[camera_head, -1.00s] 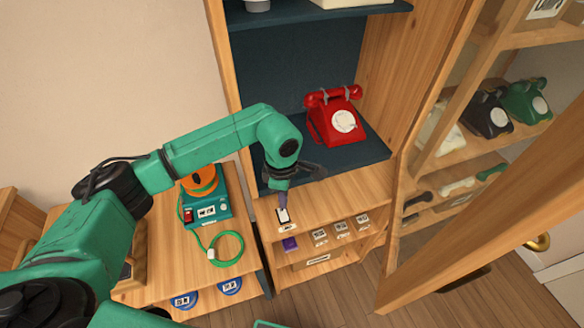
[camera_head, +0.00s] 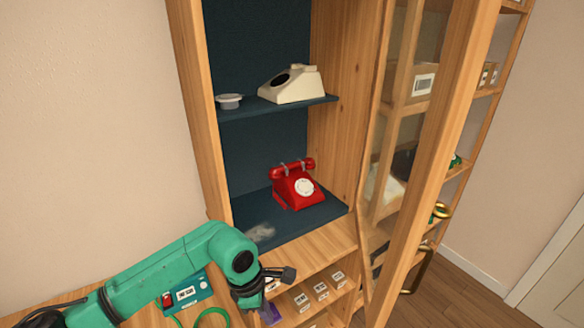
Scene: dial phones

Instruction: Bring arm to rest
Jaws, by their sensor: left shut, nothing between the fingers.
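My left arm (camera_head: 165,270) is green and comes in from the lower left. My left gripper (camera_head: 262,303) hangs from the wrist in front of the wooden cabinet's lower shelves. It is shut and empty. It is small and partly merges with the things behind it, and a purple patch (camera_head: 270,314) shows at its lower end. My right gripper is not in view. A red dial phone (camera_head: 299,188) sits upright on the dark lower shelf (camera_head: 300,223), above and behind the gripper, apart from it.
A cream dial phone (camera_head: 294,85) and a small grey dish (camera_head: 229,101) stand on the upper shelf. The open glass door (camera_head: 425,165) blocks the right side. Small labelled items (camera_head: 321,292) lie below the red phone. A teal device (camera_head: 188,294) is beside my arm.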

